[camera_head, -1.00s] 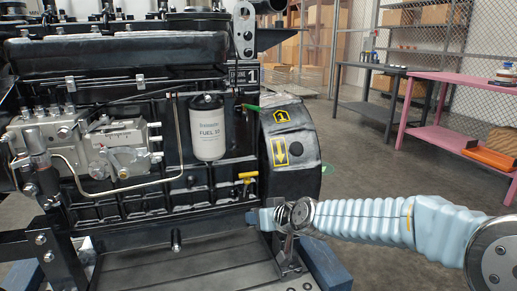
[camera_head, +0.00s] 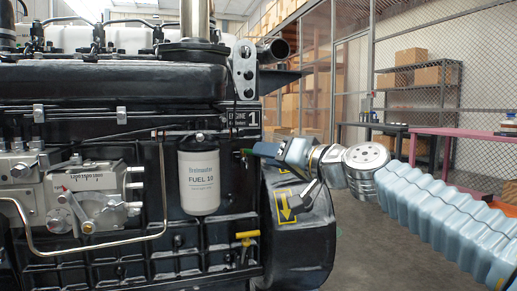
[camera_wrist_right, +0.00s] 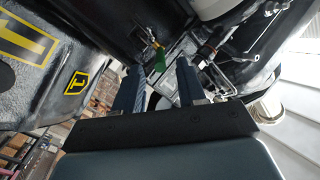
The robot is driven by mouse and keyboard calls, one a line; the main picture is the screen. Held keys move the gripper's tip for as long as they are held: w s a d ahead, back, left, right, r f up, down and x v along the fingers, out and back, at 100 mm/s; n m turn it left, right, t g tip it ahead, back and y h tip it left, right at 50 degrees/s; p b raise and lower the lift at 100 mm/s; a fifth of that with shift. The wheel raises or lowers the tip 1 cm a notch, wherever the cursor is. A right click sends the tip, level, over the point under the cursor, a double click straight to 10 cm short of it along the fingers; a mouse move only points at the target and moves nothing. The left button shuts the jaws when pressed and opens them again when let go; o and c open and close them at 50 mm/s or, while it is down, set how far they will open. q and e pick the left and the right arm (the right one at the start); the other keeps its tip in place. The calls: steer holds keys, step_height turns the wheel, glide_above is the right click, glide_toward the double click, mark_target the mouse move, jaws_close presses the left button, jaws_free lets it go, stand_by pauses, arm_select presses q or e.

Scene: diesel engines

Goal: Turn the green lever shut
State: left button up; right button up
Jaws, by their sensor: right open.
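The green lever (camera_head: 246,152) is on the dark engine, just right of the white fuel filter (camera_head: 199,175). Only a small part of it shows in the head view. In the right wrist view the green lever (camera_wrist_right: 160,59) appears between and just beyond the fingertips, with a brass-coloured fitting at its base. My right gripper (camera_head: 258,150) comes in from the right at the lever's height, its dark blue fingers pointing left at it. In the wrist view the right gripper (camera_wrist_right: 160,70) is open, with nothing held. I cannot tell whether a finger touches the lever. My left gripper is not in view.
A yellow lever (camera_head: 247,236) sits lower on the engine. The rounded black housing (camera_head: 303,238) with a yellow arrow label lies just below my right gripper. A pipe end (camera_head: 273,50) sticks out above. A pink table (camera_head: 455,140) and shelving stand behind at right.

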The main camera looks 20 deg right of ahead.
steer(key=shift+p+x, duration=0.45)
steer(key=shift+x, duration=1.55)
jaws_close()
